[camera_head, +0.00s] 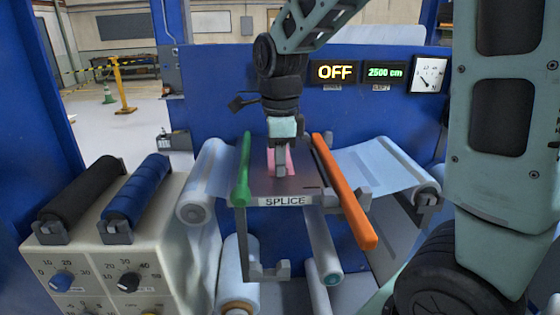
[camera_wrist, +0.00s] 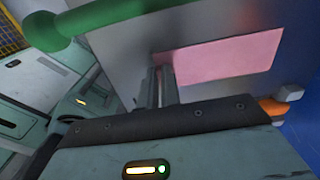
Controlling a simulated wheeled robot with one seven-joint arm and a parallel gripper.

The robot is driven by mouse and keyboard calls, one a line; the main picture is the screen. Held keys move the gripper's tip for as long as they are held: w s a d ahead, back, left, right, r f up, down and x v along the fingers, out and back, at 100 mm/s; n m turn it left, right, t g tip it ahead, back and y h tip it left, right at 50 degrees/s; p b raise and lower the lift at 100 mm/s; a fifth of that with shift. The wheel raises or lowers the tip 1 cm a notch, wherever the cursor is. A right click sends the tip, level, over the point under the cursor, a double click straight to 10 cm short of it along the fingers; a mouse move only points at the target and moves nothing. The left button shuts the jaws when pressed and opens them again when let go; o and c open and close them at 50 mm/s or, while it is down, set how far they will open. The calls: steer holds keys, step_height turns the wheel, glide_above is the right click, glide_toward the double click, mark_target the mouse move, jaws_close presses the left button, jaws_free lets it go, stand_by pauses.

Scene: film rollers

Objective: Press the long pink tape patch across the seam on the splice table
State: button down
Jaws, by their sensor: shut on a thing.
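The long pink tape patch (camera_head: 290,162) is at the splice table (camera_head: 262,187), between the green bar and the orange bar. In the wrist view the patch (camera_wrist: 222,57) shows as a flat pink strip over the grey table top (camera_wrist: 120,62). My gripper (camera_head: 281,172) points down over the table and is shut on the patch; in the wrist view its fingers (camera_wrist: 161,78) are at the patch's left end. I cannot tell whether the patch touches the table. The seam is not clearly visible; the gripper and patch may cover it.
The green bar (camera_head: 243,170) edges the table on the left and the orange bar (camera_head: 344,190) on the right. Pale film (camera_head: 375,166) runs to a roller on the right. Black (camera_head: 80,188) and blue (camera_head: 137,187) rollers sit at left. A display (camera_head: 334,72) reads OFF.

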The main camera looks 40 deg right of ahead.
steer(key=shift+f, duration=0.1)
stand_by(0.3)
steer(key=c, duration=1.5)
jaws_free()
steer(key=o, duration=0.5)
steer(key=shift+r, duration=0.2)
steer(key=shift+r+p, duration=3.3)
steer(key=shift+r, duration=0.05)
